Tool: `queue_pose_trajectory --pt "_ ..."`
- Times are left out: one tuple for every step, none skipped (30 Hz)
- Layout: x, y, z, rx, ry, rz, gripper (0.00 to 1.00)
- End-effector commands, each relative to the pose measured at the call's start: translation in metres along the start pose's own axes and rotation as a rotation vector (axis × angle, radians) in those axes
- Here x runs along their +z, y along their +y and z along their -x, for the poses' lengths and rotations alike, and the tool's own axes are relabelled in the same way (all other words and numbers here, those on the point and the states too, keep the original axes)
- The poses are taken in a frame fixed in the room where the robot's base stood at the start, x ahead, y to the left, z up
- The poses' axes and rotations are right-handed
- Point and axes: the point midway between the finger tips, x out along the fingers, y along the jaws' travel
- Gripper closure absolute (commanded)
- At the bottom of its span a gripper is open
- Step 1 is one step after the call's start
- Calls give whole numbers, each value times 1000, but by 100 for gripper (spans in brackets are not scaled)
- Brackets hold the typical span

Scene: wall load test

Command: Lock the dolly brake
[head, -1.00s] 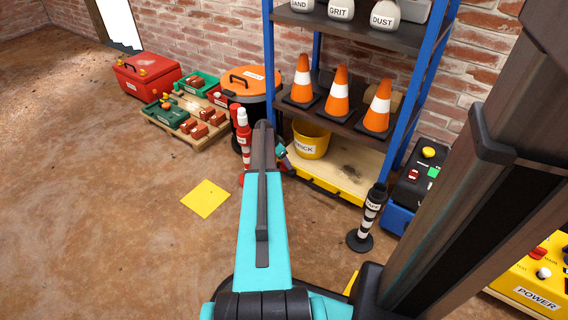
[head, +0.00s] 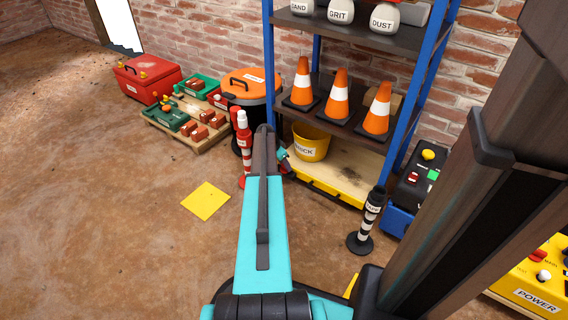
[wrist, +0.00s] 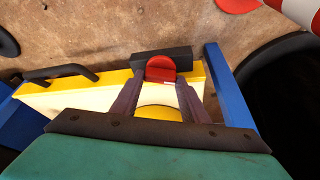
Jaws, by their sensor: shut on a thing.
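The dolly is a low wooden deck with a yellow edge (head: 333,195) under the blue shelf, with a black handle on its front. In the wrist view its yellow edge (wrist: 112,78) runs across the picture. A red brake lever (wrist: 161,67) stands at a black block (wrist: 148,58) on that edge. My gripper (wrist: 160,82) is at the lever, one dark finger on each side, shut on it. In the head view my arm hides the lever and most of the gripper.
A yellow BRICK bucket (head: 310,144) stands on the dolly. A red-and-white post (head: 244,140) stands close left of my arm, a black-and-white post (head: 368,220) to the right. Cones (head: 336,95) sit on the shelf above. The floor at left is clear around a yellow square (head: 206,200).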

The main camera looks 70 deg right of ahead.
Motion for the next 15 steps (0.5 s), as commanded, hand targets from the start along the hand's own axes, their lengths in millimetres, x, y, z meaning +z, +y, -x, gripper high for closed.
queue_pose_trajectory --pt "-1 1 3 -9 -1 20 82" --pt "-1 1 3 -15 -1 35 82" --pt "-1 2 3 -24 -1 55 82" --pt "-1 2 3 -30 -2 70 82" --pt "-1 2 3 -36 -1 86 82" --pt "-1 2 3 -45 -1 106 82" --pt "-1 2 3 -50 -1 121 82" --pt "-1 3 3 -56 -1 136 82" --pt "-1 3 3 -65 -1 155 82" --pt "-1 3 3 -71 -1 170 82" --pt "-1 3 3 -77 -2 184 82" --pt "-1 3 3 -85 -1 203 82" --pt "-2 3 3 -91 -1 218 82" --pt "-2 3 3 -97 -1 232 82" --pt "-2 3 3 -104 -1 250 82"
